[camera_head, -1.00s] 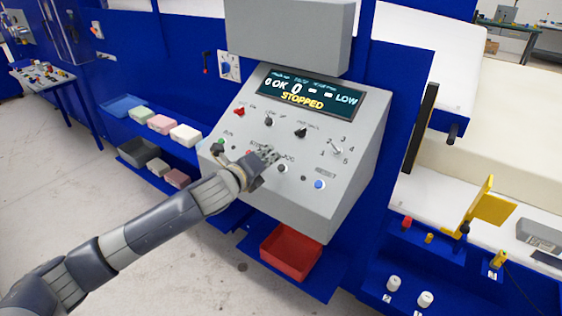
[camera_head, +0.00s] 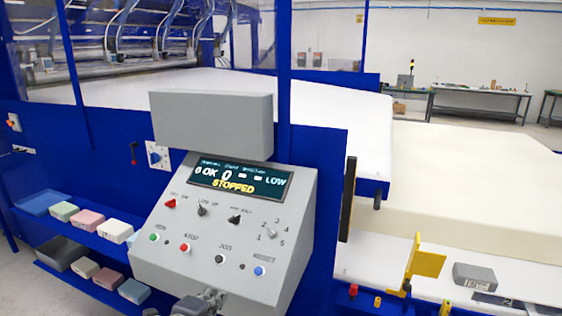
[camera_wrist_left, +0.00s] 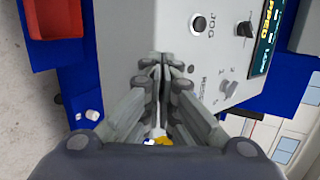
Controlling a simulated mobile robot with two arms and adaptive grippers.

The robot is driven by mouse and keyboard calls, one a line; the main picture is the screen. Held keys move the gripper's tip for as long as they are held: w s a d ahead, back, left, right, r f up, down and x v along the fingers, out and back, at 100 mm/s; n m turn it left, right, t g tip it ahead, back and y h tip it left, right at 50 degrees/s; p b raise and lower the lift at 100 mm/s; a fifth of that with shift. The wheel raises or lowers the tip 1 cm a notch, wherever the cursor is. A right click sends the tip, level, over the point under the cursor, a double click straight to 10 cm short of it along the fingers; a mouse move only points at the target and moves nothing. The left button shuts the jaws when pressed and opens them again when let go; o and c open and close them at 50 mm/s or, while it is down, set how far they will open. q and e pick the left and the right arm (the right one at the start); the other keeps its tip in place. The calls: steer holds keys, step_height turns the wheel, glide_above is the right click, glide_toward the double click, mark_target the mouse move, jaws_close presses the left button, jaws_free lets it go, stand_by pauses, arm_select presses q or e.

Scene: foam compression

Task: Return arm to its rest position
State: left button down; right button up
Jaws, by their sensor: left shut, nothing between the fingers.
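My left gripper (camera_head: 208,300) shows at the bottom edge of the head view, just below the front edge of the grey control panel (camera_head: 205,262). In the left wrist view my left gripper (camera_wrist_left: 160,62) has its fingers together with nothing between them, in front of the panel face. The panel's display (camera_head: 238,179) reads "STOPPED" and "LOW". The rest of the left arm is below the head view. My right gripper is not in view.
A red bin (camera_wrist_left: 55,18) sits below the panel in the left wrist view. Small foam blocks (camera_head: 88,220) stand on the blue shelf at left. A large cream foam slab (camera_head: 470,185) lies at right, behind a yellow bracket (camera_head: 427,262).

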arm_select(q)
steer(key=s+a+f+n+g+y, duration=0.1)
steer(key=s+f+n+g, duration=0.2)
steer(key=s+f+n, duration=0.55)
steer(key=s+a+f+n+g, duration=0.1)
steer(key=s+n+g, duration=0.3)
steer(key=s, duration=1)
steer(key=s+a+f+n+g+y, duration=0.1)
steer(key=s+a+f+n+g, duration=0.1)
steer(key=s+f+n, duration=0.65)
steer(key=s+f+m+g+b, duration=0.1)
steer(key=s+f+b, duration=0.1)
steer(key=f, duration=1.1)
steer(key=s+f+m+b, duration=0.1)
steer(key=s+f+b, duration=0.1)
steer(key=f, duration=1.1)
steer(key=s+a+f+g+b, duration=0.1)
steer(key=s+a+f+b, duration=0.1)
steer(key=s+f, duration=1.4)
step_height(320, 180, down, 3)
steer(key=shift+s+a+f+g, duration=0.1)
steer(key=shift+s+a+g, duration=0.1)
steer(key=shift+a+g, duration=0.1)
